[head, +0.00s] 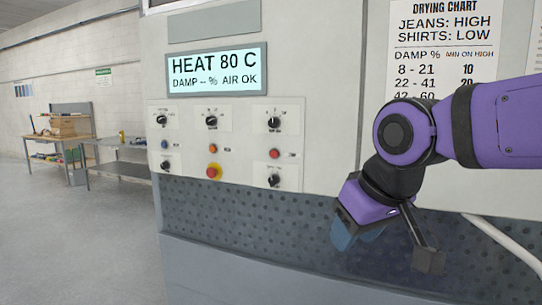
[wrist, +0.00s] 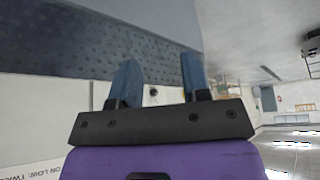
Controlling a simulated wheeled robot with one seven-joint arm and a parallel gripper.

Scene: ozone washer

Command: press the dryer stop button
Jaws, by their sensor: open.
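The dryer's control panel (head: 232,140) shows in the head view. My gripper (head: 356,238) is right of and below the buttons, in front of the dotted lower panel, touching no button. In the wrist view its blue fingers (wrist: 160,72) are apart and empty.
Several black knobs (head: 274,123) sit above and below the buttons. A display (head: 217,69) reads HEAT 80 C. A white pipe (head: 505,245) runs at lower right. Open floor (head: 80,240) lies left, with a wooden workbench (head: 62,140) far back.

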